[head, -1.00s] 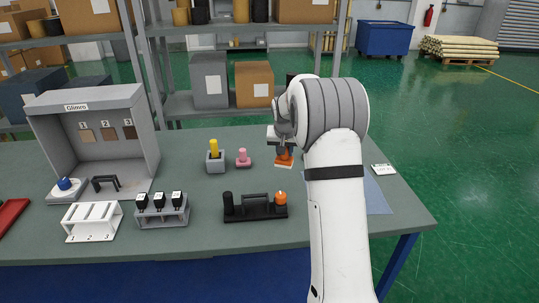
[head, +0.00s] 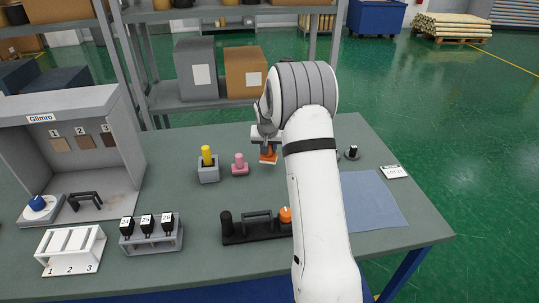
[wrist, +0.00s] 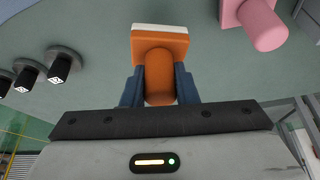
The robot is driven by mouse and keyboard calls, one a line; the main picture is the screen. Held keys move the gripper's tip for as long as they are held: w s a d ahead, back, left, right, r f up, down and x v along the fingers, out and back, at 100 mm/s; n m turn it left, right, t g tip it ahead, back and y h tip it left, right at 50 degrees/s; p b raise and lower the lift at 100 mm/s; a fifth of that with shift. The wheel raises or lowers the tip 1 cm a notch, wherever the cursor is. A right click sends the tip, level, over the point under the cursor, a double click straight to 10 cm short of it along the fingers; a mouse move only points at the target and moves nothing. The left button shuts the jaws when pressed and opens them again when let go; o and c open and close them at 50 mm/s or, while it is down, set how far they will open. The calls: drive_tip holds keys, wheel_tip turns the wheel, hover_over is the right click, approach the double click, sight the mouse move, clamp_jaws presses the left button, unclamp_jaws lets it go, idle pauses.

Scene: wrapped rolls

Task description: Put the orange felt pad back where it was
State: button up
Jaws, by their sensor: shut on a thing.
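The orange felt pad (head: 268,157) is an orange block with a rounded grip and a white underside. My gripper (head: 267,146) is shut on its grip and holds it over the table, to the right of the pink pad (head: 240,165). In the wrist view, the two dark blue fingers (wrist: 160,88) clasp the orange grip from both sides, and the pad (wrist: 160,45) with its white layer points away from the gripper. The pink pad also shows in the wrist view (wrist: 255,20). Whether the orange pad touches the table I cannot tell.
A yellow peg stands in a grey block (head: 208,174) left of the pink pad. A black tray (head: 250,235) with an orange knob (head: 285,215) lies in front, partly behind my arm. A blue sheet (head: 375,200) and a white card (head: 394,172) lie to the right.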

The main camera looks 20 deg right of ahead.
sight(269, 155)
wheel_tip(269, 155, down, 3)
drive_tip(key=shift+s+d+p, duration=0.1)
drive_tip(key=shift+s+p, duration=0.05)
drive_tip(key=shift+p, duration=0.2)
drive_tip(key=shift+f, duration=0.35)
drive_tip(key=shift+f+b, duration=0.2)
drive_tip(key=shift+b, duration=0.1)
drive_tip(key=o, duration=0.9)
drive_tip(key=shift+r, duration=0.1)
drive_tip(key=shift+o, duration=0.2)
